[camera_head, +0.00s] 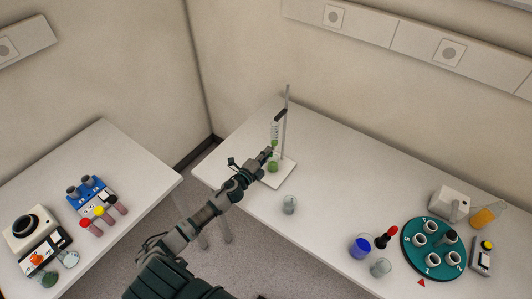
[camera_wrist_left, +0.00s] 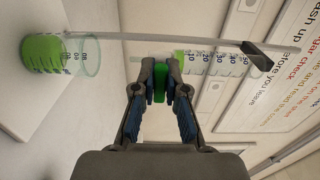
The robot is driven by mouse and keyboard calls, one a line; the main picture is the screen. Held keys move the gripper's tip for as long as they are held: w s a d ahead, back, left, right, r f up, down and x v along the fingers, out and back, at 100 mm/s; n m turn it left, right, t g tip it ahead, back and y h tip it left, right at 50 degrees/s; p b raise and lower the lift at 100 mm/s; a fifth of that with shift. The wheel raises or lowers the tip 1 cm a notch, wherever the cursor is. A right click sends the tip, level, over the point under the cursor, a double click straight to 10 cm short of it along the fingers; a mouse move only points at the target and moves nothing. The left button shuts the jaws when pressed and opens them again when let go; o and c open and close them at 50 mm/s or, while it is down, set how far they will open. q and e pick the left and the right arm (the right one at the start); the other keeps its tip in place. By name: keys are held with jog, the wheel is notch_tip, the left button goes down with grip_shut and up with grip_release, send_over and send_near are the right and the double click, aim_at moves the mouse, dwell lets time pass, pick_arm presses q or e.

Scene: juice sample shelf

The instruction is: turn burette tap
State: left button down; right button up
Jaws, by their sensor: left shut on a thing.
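The burette (camera_head: 276,130) stands upright on its stand rod (camera_head: 286,112), held by a dark clamp. It also shows in the left wrist view (camera_wrist_left: 212,64), lying sideways in the picture, with green liquid at its tap end. My left gripper (camera_head: 267,155) reaches it at its lower end. In the left wrist view the gripper (camera_wrist_left: 161,92) is shut on the green burette tap (camera_wrist_left: 161,73). A beaker (camera_head: 272,167) with green liquid stands below on the white stand base (camera_head: 286,177); it also shows in the left wrist view (camera_wrist_left: 42,54). The tap's exact angle is hard to tell. My right gripper is out of view.
An empty-looking glass (camera_head: 289,204) stands in front of the stand. At right are a blue container (camera_head: 360,247), a dropper bottle (camera_head: 383,240), a glass (camera_head: 380,267) and a teal round rack (camera_head: 411,256). The table's middle is clear. A second table (camera_head: 130,165) stands left.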

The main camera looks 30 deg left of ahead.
pick_arm(q)
jog(key=shift+s+d+f, duration=0.1)
jog(key=shift+d+f, duration=0.15)
jog(key=shift+f, duration=0.15)
jog(key=c, duration=1.3)
grip_release()
jog(key=shift+o, duration=0.5)
jog(key=shift+r, duration=0.15)
jog(key=shift+r, duration=0.1)
jog(key=s, duration=1.1)
jog(key=shift+s+a, duration=0.35)
jog(key=shift+a, duration=0.1)
